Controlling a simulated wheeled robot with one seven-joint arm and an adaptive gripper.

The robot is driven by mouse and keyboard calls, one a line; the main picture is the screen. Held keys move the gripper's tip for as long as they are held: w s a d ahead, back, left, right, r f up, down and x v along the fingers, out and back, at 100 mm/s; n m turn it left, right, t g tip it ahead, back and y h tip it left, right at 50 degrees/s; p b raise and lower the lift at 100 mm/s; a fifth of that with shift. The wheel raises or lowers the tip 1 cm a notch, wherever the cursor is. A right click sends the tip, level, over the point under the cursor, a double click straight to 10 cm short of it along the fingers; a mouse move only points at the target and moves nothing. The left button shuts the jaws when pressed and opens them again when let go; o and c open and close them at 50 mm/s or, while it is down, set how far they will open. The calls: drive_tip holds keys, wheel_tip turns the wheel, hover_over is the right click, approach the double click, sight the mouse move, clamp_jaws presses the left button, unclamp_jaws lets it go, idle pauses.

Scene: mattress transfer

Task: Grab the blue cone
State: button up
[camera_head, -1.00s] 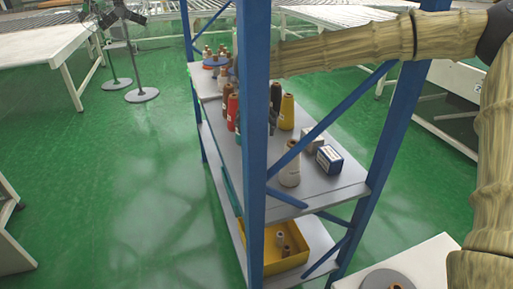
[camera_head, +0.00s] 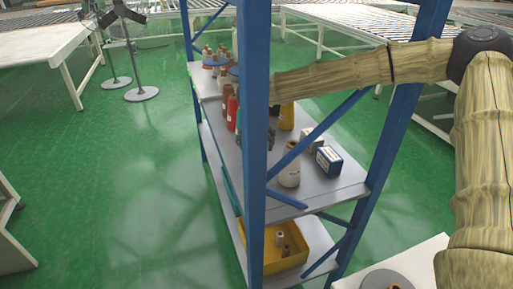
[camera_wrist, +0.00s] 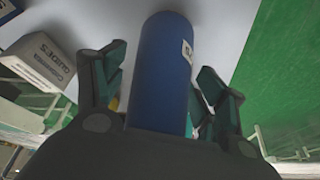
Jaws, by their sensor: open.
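The blue cone (camera_wrist: 165,38) is large in the wrist view, with a small white label on its side. It stands between the two dark fingers of my gripper (camera_wrist: 161,62), which are open, one on each side. I cannot tell whether either finger touches it. Its lower picture end is hidden by my gripper's body. In the head view the blue post and my arm hide most of my gripper, and I cannot clearly make out the blue cone there.
The shelf (camera_head: 330,188) also holds a red cone (camera_head: 232,113), a yellow cone (camera_head: 287,117), a beige cone (camera_head: 290,172) and a blue box (camera_head: 329,160). A blue post (camera_head: 254,200) stands in front. A grey box (camera_wrist: 38,62) lies left of my gripper. A yellow bin (camera_head: 318,245) is below.

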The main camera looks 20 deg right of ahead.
drive_tip(key=c, duration=1.3)
drive_tip(key=shift+r, duration=0.1)
